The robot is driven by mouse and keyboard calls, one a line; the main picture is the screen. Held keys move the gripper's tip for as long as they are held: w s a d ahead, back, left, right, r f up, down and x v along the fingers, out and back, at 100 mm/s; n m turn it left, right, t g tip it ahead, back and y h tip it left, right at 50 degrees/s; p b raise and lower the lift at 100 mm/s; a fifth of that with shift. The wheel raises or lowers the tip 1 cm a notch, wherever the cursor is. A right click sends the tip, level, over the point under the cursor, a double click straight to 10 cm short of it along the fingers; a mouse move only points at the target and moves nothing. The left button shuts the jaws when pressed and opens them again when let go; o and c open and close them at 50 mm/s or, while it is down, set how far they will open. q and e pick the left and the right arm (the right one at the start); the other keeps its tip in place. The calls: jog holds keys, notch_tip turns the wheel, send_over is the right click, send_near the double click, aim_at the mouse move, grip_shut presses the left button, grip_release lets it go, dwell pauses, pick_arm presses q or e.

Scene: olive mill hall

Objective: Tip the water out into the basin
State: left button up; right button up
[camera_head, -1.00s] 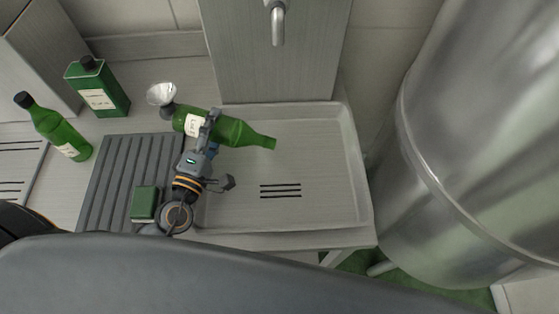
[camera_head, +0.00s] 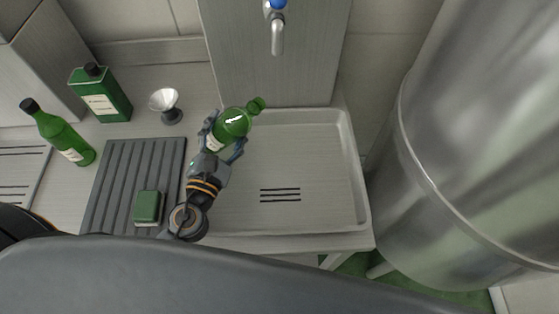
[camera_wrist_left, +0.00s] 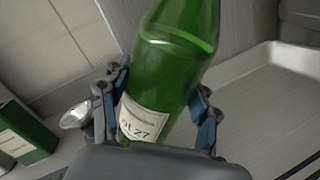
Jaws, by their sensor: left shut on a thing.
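A green glass bottle (camera_head: 232,124) with a pale label is held in my left gripper (camera_head: 224,138), which is shut on its body. Its open neck points up and to the right in the head view, over the left rear edge of the basin. The bottle also shows large in the left wrist view (camera_wrist_left: 172,70), with a finger on each side and a liquid line seen through the glass. The basin (camera_head: 320,165) is a shallow steel tray with dark slots and looks empty. No stream of water shows. My right gripper is not in view.
A steel funnel (camera_head: 169,105), a green tin (camera_head: 104,95) and a capped green bottle (camera_head: 60,134) stand left of the basin. A green block (camera_head: 149,207) lies on the ribbed mat (camera_head: 125,170). A tap (camera_head: 277,35) hangs behind; a large steel tank (camera_head: 475,140) stands right.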

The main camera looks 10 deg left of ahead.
aim_at(234, 139)
pick_arm(q)
jog(key=shift+r+n+p, duration=0.25)
jog(key=shift+n+p, duration=0.2)
jog(key=shift+n, duration=0.55)
notch_tip(234, 139, down, 3)
jog(key=n+b, duration=0.1)
jog(key=b, duration=0.2)
jog(key=shift+d+f, duration=0.15)
jog(key=n, duration=0.2)
jog(key=shift+d+f+n+b, duration=0.3)
jog(key=shift+d+f+b, duration=0.05)
jog(key=shift+d+r+n+p, duration=0.15)
jog(key=shift+r+n+p, duration=0.35)
jog(key=shift+r+p, duration=0.15)
jog(key=shift+d+r+n, duration=0.1)
jog(key=shift+d+n, duration=0.05)
jog(key=shift+n, duration=0.25)
